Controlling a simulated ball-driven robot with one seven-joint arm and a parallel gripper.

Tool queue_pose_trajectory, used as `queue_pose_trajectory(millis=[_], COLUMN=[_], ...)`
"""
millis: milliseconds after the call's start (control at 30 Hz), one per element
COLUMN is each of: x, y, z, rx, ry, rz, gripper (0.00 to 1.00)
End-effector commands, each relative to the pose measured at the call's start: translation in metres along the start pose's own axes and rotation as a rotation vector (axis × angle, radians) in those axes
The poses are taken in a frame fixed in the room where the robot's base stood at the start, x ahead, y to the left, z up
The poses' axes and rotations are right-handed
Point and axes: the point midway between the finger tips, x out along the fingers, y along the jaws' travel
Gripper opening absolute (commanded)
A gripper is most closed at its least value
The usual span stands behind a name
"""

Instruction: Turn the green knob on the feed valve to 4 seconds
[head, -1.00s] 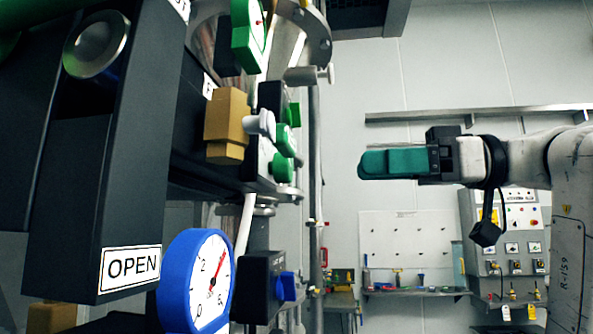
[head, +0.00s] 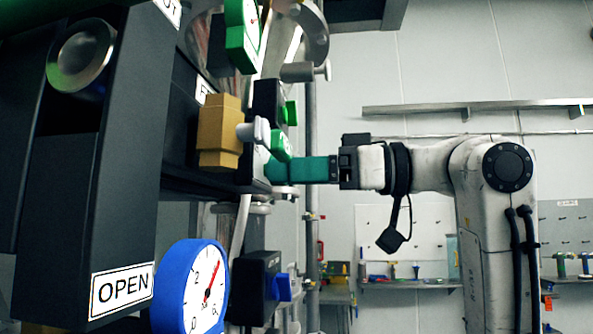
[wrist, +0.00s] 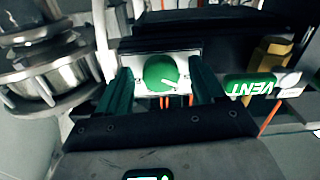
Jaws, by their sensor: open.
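The round green knob (wrist: 160,72) with a white pointer line sits on a pale panel (wrist: 195,60) in the wrist view. My gripper (wrist: 160,85) is open, one teal finger on each side of the knob; I cannot tell whether they touch it. In the head view my gripper (head: 275,171) reaches left to the valve panel, its tips partly behind a green VENT handle (head: 281,146). The knob is hidden there. The VENT handle also shows right of the fingers in the wrist view (wrist: 250,87). The scale around the knob is not readable.
Another green knob (head: 291,113) sits above on a dark box. A brass block (head: 220,132) is left of my gripper. A blue gauge (head: 192,285) and a blue knob (head: 280,288) are below. Metal fittings (wrist: 40,75) crowd the wrist view's left side.

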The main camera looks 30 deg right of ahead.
Motion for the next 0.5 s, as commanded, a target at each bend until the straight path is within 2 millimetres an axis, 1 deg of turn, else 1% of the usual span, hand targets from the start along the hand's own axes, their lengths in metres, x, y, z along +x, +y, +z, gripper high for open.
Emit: queue_pose_trajectory(millis=[67, 500], x=[-0.0002, -0.0005], y=[0.0001, 0.0001], z=[0.0001, 0.0000], rx=[0.000, 0.000], ry=[0.000, 0.000], rz=[0.000, 0.000], gripper=[0.67, 0.25])
